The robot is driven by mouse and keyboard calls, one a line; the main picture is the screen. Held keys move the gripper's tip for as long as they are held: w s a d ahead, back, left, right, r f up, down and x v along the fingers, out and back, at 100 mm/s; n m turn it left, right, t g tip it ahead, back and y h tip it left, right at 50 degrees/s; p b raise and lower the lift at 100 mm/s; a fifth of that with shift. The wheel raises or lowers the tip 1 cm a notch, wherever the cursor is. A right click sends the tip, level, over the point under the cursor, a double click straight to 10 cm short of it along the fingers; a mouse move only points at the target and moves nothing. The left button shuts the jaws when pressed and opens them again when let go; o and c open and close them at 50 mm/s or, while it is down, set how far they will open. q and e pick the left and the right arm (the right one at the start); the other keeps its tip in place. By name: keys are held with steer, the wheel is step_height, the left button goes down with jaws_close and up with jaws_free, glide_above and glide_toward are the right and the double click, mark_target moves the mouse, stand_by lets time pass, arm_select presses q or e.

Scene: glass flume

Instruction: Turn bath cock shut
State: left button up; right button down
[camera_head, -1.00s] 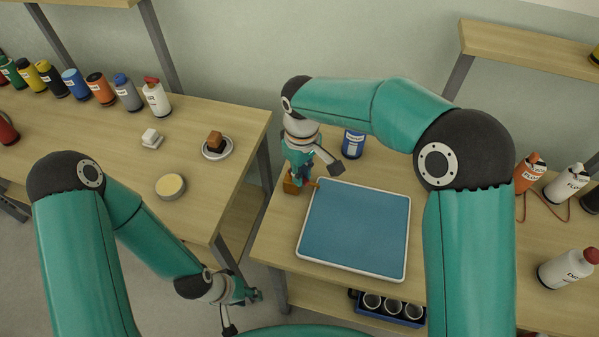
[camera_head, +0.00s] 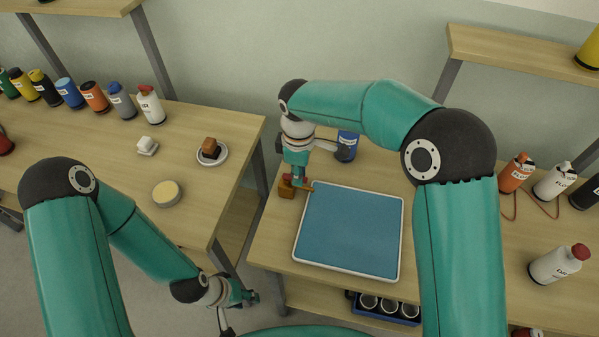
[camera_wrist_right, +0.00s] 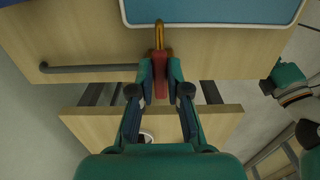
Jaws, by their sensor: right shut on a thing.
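The bath (camera_head: 349,231) is a shallow white-rimmed tray of blue liquid on the right table. The cock stands at its back left corner, with an orange-brown block (camera_head: 286,190) and a brass spout (camera_head: 305,187) pointing to the bath. In the right wrist view the spout (camera_wrist_right: 159,36) points toward the bath rim. My right gripper (camera_head: 297,174) is over the cock. In the right wrist view its fingers (camera_wrist_right: 160,74) are shut on the red cock handle (camera_wrist_right: 160,88). My left gripper (camera_head: 250,297) hangs low between the tables; its fingers are too small to judge.
A blue-labelled bottle (camera_head: 347,143) stands behind the bath. White and orange bottles (camera_head: 516,172) stand on the right. A rack of cups (camera_head: 386,306) sits on the lower shelf. The left table holds several bottles, a plate (camera_head: 212,154) and a round dish (camera_head: 167,193).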

steer(key=c, duration=1.1)
jaws_free()
steer(key=shift+c, duration=0.2)
steer(key=shift+r, duration=0.1)
step_height(320, 180, up, 12)
